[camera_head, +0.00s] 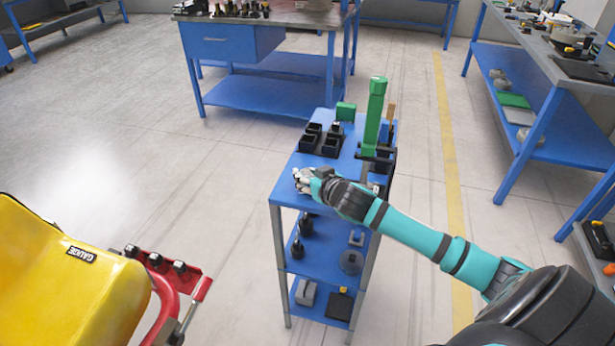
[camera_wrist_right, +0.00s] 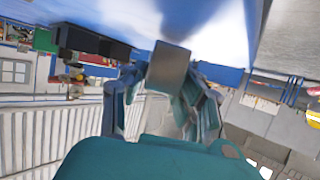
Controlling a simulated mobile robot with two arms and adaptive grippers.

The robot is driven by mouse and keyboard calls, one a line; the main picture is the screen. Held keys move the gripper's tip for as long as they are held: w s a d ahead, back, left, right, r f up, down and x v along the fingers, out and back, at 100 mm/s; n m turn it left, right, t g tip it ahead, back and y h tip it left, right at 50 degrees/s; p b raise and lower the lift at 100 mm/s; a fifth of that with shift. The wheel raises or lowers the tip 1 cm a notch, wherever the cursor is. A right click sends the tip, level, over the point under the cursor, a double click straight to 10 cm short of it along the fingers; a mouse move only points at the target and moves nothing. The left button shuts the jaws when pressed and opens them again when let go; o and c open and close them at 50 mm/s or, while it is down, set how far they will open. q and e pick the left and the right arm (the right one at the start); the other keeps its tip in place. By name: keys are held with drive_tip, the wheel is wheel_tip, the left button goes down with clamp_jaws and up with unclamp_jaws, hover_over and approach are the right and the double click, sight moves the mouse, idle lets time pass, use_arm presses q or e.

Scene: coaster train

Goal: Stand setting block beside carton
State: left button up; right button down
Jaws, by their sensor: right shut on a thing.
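My right gripper (camera_head: 303,180) is over the front left corner of the blue cart top (camera_head: 285,194). In the right wrist view a grey metal block (camera_wrist_right: 168,68), which looks like the setting block, sits between its fingers, and the gripper is shut on it. In the head view the block is too small to tell from the fingers. A small green box (camera_head: 345,111) stands at the back. I cannot tell which is the carton. My left gripper is out of view.
Black bins (camera_head: 320,138) stand on the cart's back left, and a dark holder with a wooden-looking piece (camera_head: 390,125) is at the right. Lower shelves hold grey and black parts. A yellow seat-like shell (camera_head: 65,270) is at the lower left. Blue workbenches stand behind.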

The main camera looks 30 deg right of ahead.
drive_tip(key=shift+w+f, duration=0.1)
drive_tip(key=shift+f, duration=0.15)
drive_tip(key=c, duration=1)
unclamp_jaws()
drive_tip(key=shift+f, duration=0.2)
